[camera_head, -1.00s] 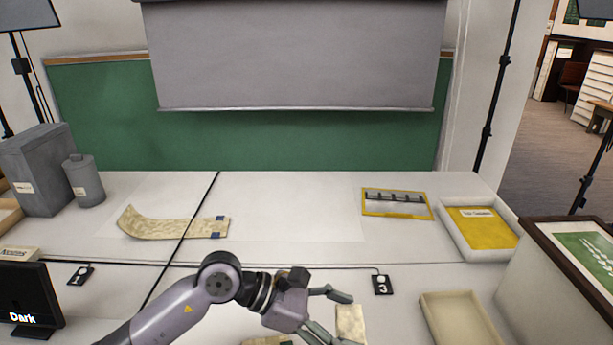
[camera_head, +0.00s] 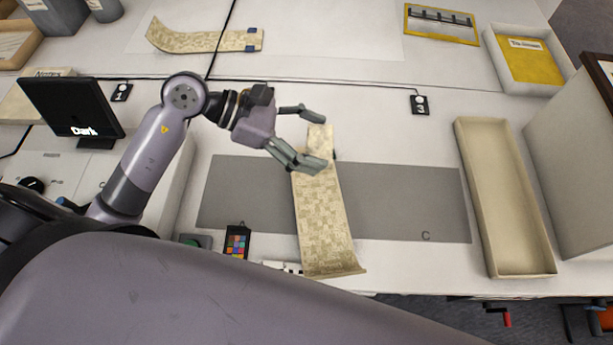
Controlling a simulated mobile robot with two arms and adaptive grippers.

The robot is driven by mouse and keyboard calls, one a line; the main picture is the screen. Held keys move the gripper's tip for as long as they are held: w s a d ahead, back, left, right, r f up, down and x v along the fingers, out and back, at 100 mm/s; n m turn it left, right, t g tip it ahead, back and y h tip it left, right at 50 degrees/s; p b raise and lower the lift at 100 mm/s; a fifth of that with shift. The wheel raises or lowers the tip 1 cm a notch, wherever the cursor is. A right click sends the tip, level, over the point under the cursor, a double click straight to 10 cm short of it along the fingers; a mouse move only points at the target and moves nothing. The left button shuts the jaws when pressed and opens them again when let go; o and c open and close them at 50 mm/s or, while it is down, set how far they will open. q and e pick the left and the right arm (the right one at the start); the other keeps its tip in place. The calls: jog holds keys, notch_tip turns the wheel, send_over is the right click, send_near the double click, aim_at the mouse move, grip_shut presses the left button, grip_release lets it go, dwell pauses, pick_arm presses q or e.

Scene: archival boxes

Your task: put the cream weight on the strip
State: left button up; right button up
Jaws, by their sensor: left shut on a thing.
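A pale cream block (camera_head: 320,136), which looks like the cream weight, sits between the fingertips of my left gripper (camera_head: 313,140). The gripper is shut on it at the far end of the strip. The strip (camera_head: 324,215) is long, mottled and cream-coloured, and lies lengthwise toward me across a grey mat (camera_head: 400,200). Its near end curls slightly. A lower finger covers part of its far end, and a small dark piece shows at its right edge there. I cannot tell whether the block touches the strip. My right gripper is not in view.
An empty cream tray (camera_head: 548,262) stands at right, beside a large box. A colour chart (camera_head: 237,242) lies left of the strip's near end. A second strip (camera_head: 200,41) lies farther back. A small monitor (camera_head: 72,108) stands at left. The mat's right part is clear.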

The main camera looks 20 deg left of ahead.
pick_arm(q)
send_over(311, 189)
notch_tip(311, 189, down, 11)
jog(key=shift+f+p, duration=0.1)
jog(key=shift+p, duration=0.2)
notch_tip(311, 189, down, 4)
jog(key=shift+r, duration=0.1)
jog(key=shift+f, duration=0.5)
jog(key=o, duration=1.5)
jog(key=shift+o, duration=0.2)
jog(key=shift+s+a+r, duration=0.15)
jog(key=shift+a, duration=0.35)
jog(key=b+v, duration=0.2)
jog(key=v, duration=0.9)
